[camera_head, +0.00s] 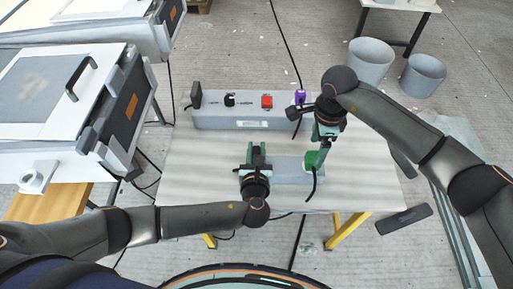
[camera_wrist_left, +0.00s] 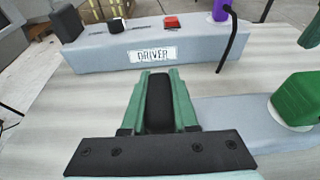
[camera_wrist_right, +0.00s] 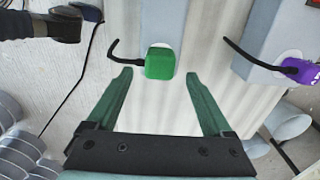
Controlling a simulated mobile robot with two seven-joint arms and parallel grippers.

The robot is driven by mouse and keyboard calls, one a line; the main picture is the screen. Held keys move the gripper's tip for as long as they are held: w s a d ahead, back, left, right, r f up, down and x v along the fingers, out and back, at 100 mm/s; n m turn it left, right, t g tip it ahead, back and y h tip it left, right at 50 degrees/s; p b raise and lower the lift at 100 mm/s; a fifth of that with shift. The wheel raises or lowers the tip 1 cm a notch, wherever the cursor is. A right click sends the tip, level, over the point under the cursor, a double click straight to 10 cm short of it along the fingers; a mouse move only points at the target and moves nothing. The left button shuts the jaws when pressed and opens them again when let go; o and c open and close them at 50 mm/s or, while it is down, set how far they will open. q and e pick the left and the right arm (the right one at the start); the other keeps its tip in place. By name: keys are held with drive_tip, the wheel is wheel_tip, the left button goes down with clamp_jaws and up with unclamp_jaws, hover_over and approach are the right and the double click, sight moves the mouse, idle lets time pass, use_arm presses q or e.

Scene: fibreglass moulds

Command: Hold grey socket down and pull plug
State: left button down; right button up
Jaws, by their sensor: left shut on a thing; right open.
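The grey socket (camera_head: 290,172) is a low block on the table, and it also shows in the left wrist view (camera_wrist_left: 240,128). A green plug (camera_head: 318,158) with a black cord sits at its right end. The plug shows in the right wrist view (camera_wrist_right: 160,64) and left wrist view (camera_wrist_left: 298,98). My left gripper (camera_head: 256,148) is shut on a black upright piece (camera_wrist_left: 160,104) at the socket's left end; its fingers hide where the piece meets the socket. My right gripper (camera_wrist_right: 158,76) is open and close to the green plug, which lies just beyond and between its fingertips.
A longer grey box (camera_head: 237,124) labelled DRIVER stands behind, with a black block (camera_head: 196,95), a black knob (camera_head: 230,100), a red switch (camera_head: 267,101) and a purple plug (camera_head: 300,96). The table's (camera_head: 195,165) left side is bare. Grey buckets (camera_head: 371,62) stand on the floor.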

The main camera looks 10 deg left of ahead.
sight(314, 156)
drive_tip(key=shift+f, duration=2.95)
drive_tip(key=shift+c, duration=0.4)
clamp_jaws()
drive_tip(key=shift+r, duration=0.1)
drive_tip(key=shift+r, duration=2.95)
drive_tip(key=shift+r, duration=0.1)
